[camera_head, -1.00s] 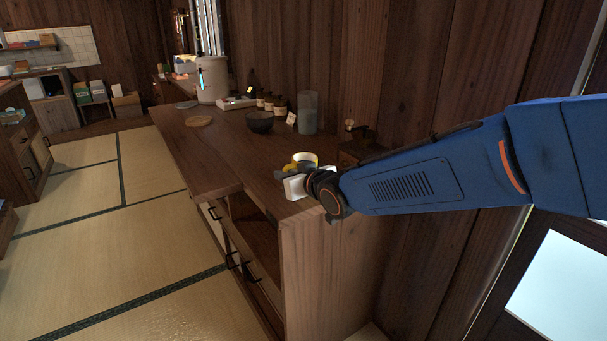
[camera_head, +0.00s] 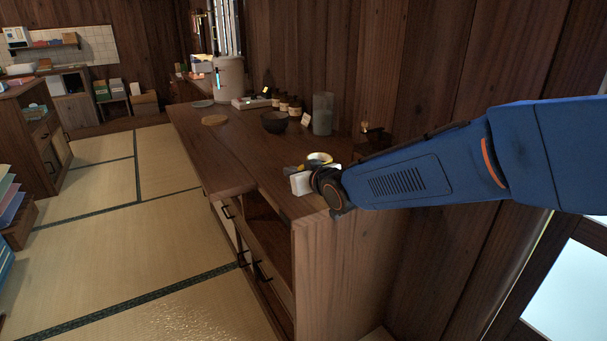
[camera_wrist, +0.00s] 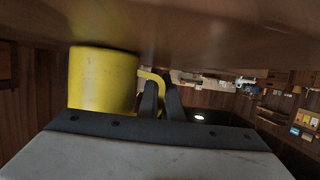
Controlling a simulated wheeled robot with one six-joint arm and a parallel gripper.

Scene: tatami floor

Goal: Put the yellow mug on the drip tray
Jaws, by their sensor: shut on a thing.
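The yellow mug (camera_wrist: 102,80) fills the left of the wrist view, its handle (camera_wrist: 157,77) between the dark fingers of my gripper (camera_wrist: 162,98). My gripper is shut on that handle. In the head view the mug (camera_head: 319,158) shows only as a pale rim with some yellow, partly hidden behind my gripper (camera_head: 303,174), over the near end of the wooden counter. I cannot tell there whether it touches the counter. A flat grey disc (camera_head: 202,104) lies by a pale crock (camera_head: 229,78) at the counter's far end; it may be the drip tray, but it is too small to be sure.
The counter's left front is clear. Open tatami floor (camera_head: 130,250) lies to the left.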

